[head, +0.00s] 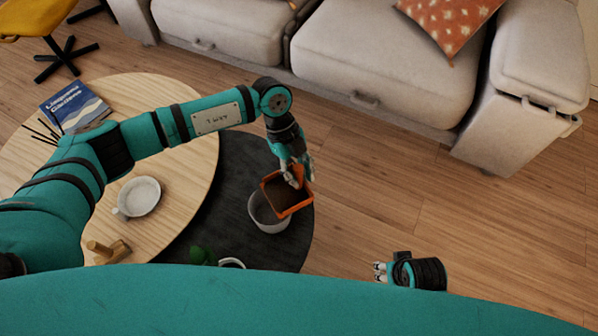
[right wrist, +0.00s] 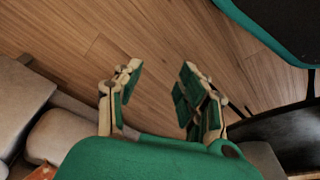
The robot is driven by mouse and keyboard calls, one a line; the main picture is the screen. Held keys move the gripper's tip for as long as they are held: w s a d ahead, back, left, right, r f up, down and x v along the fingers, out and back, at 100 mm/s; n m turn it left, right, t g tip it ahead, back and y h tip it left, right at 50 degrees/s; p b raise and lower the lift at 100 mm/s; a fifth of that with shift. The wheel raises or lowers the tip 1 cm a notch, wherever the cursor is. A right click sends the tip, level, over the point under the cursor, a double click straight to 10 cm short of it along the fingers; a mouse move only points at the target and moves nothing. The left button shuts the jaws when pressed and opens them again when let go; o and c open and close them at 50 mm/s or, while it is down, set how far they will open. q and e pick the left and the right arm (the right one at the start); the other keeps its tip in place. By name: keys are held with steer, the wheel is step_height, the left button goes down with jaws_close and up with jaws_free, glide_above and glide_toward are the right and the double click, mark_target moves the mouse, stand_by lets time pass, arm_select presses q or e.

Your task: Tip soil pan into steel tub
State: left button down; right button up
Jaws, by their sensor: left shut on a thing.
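The soil pan (head: 295,211) is an orange, square-rimmed pan with dark brown soil in it. My left gripper (head: 296,176) is shut on the pan at its far side and holds it over the right part of the steel tub (head: 266,226). The pan looks tilted, but I cannot tell how far. The tub is a pale round vessel on the dark round table, and the pan hides part of its opening. I cannot see whether soil lies in it. My right gripper (head: 379,271) is over the floor, right of the tables; in the right wrist view it (right wrist: 158,88) is open and empty.
The dark table (head: 240,165) adjoins a light wooden table (head: 185,190) with a white bowl (head: 140,195), a wooden object (head: 108,250) and a blue book (head: 75,105). A green item (head: 203,256) and a white cup (head: 231,263) are near the tub. A sofa (head: 380,60) stands behind.

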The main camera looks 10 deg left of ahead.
arm_select(q)
steer(key=shift+f, duration=0.1)
arm_select(e)
steer(key=shift+s+r, duration=0.15)
steer(key=shift+r, duration=0.15)
arm_select(q)
steer(key=shift+f+b, duration=0.2)
steer(key=shift+b, duration=0.15)
steer(key=shift+s+a+r+t+h, duration=0.2)
steer(key=shift+r+t+h, duration=0.1)
steer(key=shift+h, duration=0.1)
steer(key=shift+a+r+b, duration=0.1)
steer(key=shift+r+b, duration=0.1)
steer(key=shift+b, duration=0.2)
steer(key=shift+s+a+r+m+t+h+b, duration=0.15)
steer(key=shift+r+m+t+h+b, duration=0.15)
steer(key=shift+t+h+b, duration=0.15)
steer(key=shift+s+a+r+h, duration=0.1)
steer(key=shift+a+h, duration=0.05)
steer(key=shift+h, duration=0.1)
arm_select(e)
steer(key=w+v, duration=0.1)
steer(key=v, duration=0.8)
steer(key=shift+r+t, duration=0.3)
steer(key=shift+r, duration=0.05)
